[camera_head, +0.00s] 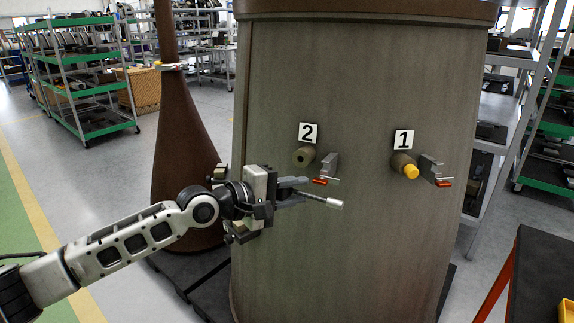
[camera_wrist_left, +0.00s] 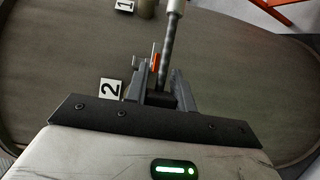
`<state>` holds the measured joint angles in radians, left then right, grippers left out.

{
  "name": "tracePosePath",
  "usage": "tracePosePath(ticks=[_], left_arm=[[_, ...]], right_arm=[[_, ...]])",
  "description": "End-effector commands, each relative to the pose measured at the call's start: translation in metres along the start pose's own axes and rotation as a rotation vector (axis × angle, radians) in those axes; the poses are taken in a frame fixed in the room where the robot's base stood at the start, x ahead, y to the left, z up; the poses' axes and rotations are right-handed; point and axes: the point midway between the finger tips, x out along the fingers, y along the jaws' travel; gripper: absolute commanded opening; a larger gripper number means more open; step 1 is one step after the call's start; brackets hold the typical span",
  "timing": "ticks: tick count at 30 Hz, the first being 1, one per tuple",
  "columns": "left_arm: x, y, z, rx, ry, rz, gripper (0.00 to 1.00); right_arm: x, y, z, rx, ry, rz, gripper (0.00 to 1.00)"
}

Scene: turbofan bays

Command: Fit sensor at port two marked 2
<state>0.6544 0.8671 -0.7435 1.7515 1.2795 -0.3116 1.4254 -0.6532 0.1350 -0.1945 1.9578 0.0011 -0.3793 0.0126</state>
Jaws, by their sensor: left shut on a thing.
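Port two (camera_head: 305,156) is a short, dark, open-ended stub on the grey-brown casing (camera_head: 350,80), below a white plate marked 2 (camera_head: 308,132). The plate also shows in the left wrist view (camera_wrist_left: 110,88). My left gripper (camera_head: 298,189) is shut on the sensor (camera_head: 334,203), a thin dark rod with a pale cylindrical end. The sensor (camera_wrist_left: 170,45) points away from the fingers in the left wrist view. The gripper is in front of and below port two, with the sensor apart from the port. My right gripper is not in view.
A grey clamp (camera_head: 330,165) with a red handle stands right of port two, close to the fingers. Port one, with a yellow cap (camera_head: 411,171), and another clamp (camera_head: 430,167) are further right. A brown cone (camera_head: 185,150) stands left. A dark table (camera_head: 545,265) is at lower right.

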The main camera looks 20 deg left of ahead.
Motion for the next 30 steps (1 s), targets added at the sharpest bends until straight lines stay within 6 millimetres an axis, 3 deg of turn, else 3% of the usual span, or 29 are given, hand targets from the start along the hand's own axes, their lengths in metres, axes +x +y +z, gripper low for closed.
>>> tracePosePath(ticks=[2,6,20,30], left_arm=[[-0.006,0.014,-0.006,0.011,0.030,0.040,0.01],[-0.011,0.023,-0.013,0.021,0.055,0.072,0.01],[-0.012,0.023,-0.011,0.022,0.054,0.078,0.01],[0.006,0.022,-0.023,0.024,0.055,0.078,0.01]], right_arm=[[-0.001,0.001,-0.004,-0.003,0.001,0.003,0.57],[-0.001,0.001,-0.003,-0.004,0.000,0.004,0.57],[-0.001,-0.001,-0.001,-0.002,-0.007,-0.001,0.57],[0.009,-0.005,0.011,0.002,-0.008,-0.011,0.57]])
